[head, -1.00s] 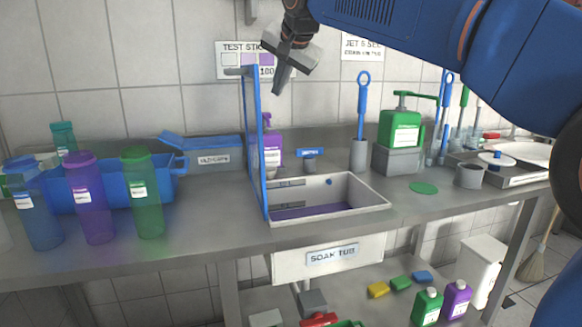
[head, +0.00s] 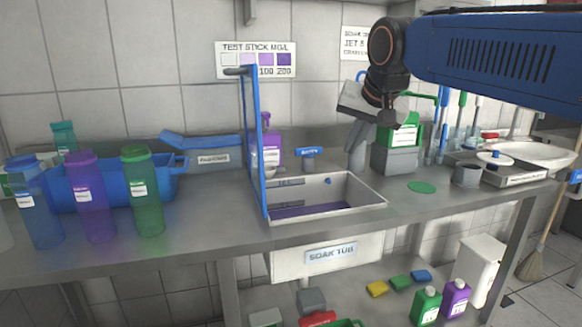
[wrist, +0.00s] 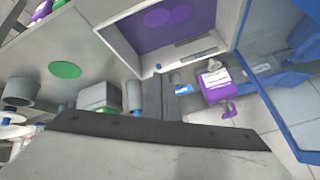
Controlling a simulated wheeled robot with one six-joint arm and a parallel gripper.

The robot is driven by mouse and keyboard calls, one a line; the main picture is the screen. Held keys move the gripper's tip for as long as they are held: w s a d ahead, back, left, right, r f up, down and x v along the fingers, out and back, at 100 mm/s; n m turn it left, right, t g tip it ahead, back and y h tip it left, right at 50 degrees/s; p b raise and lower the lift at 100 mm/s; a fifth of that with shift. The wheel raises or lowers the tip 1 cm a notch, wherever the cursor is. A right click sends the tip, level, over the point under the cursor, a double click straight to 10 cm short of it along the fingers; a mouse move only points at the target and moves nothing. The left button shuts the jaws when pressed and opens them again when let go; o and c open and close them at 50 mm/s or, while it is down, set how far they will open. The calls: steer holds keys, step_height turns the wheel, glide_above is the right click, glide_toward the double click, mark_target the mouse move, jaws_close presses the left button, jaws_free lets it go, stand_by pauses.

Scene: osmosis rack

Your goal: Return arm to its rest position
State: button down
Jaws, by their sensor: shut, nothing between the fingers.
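My gripper (head: 357,150) is in the right half of the head view, above the counter behind the soak tub (head: 345,192). Its fingers are shut, point downward and hold nothing. They cover most of the grey holder where a blue-handled brush stood in view before. In the wrist view the shut fingers (wrist: 153,100) reach towards the tub, whose purple liquid (wrist: 170,22) shows at the top. My blue arm reaches in from the right edge of the head view.
A blue frame (head: 262,150) stands upright at the tub's left edge. Purple (head: 88,195) and green (head: 142,190) bottles stand at the left. A green disc (head: 421,187) lies on the counter.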

steer(key=s+d+f+n, duration=0.1)
steer(key=s+d+f, duration=0.4)
steer(key=s+f, duration=0.4)
steer(key=s+d+f+n+g+h, duration=0.1)
steer(key=s+d+f, duration=0.4)
steer(key=s+f, duration=0.4)
steer(key=s+d+f+g, duration=0.1)
steer(key=s+d+f, duration=0.3)
steer(key=s+f, duration=0.5)
step_height(320, 180, down, 3)
steer(key=shift+d+r+n+h, duration=0.1)
steer(key=shift+d+n+h, duration=0.2)
steer(key=shift+d+n, duration=0.1)
steer(key=shift+w, duration=0.1)
